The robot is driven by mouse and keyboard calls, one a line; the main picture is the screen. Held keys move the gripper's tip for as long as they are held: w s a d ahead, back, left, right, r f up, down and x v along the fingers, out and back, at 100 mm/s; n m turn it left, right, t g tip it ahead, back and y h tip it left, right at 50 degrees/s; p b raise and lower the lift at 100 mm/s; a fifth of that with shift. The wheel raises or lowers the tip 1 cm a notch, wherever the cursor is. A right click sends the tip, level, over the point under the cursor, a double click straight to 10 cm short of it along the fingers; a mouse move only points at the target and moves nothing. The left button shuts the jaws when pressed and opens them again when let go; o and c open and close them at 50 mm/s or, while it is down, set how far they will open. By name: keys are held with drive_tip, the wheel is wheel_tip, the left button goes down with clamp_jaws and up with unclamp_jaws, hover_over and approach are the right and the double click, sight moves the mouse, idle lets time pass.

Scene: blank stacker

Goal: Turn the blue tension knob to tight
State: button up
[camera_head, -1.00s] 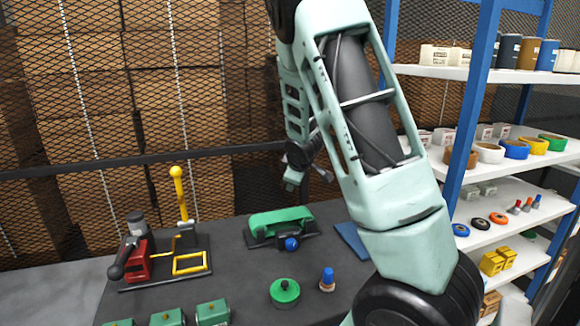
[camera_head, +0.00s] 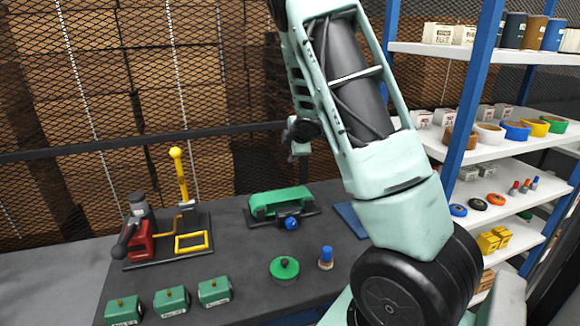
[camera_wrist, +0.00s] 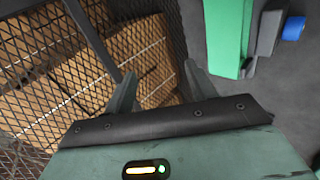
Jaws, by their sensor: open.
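The blue knob (camera_head: 291,223) is on the front of a green device with a dark base (camera_head: 280,202), at the middle of the dark table. In the wrist view the blue knob (camera_wrist: 293,28) shows at the top right, beside the green body (camera_wrist: 228,38). My gripper (camera_head: 299,152) is above and behind the green device in the head view, partly hidden by my arm. In the wrist view my gripper (camera_wrist: 160,80) has its fingers apart with nothing between them. It is clear of the knob. The knob's setting is too small to read.
A round green part (camera_head: 285,269) and a blue-topped piece (camera_head: 326,258) stand in front of the device. A red tool with a yellow lever (camera_head: 180,175) is at left, with several green boxes (camera_head: 171,301) near the front. Mesh fencing (camera_head: 80,100) is behind; shelving (camera_head: 500,170) stands right.

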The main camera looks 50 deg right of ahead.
drive_tip(key=s+d+m+g+h+p, duration=0.1)
drive_tip(key=d+m+g+h, duration=0.1)
drive_tip(key=m, duration=0.2)
drive_tip(key=m+g+y+p, duration=0.45)
drive_tip(key=m+g, duration=0.25)
drive_tip(key=m, duration=0.6)
approach(291, 220)
drive_tip(key=shift+y, duration=0.45)
drive_tip(key=f+p, duration=0.1)
drive_tip(key=f, duration=0.2)
drive_tip(key=d+f+p, duration=0.1)
drive_tip(key=f, duration=0.2)
drive_tip(key=f+p, duration=0.1)
drive_tip(key=f, duration=0.3)
drive_tip(key=shift+s+d+f, duration=0.1)
drive_tip(key=shift+s+d, duration=0.25)
drive_tip(key=shift+d, duration=0.05)
drive_tip(key=c, duration=1)
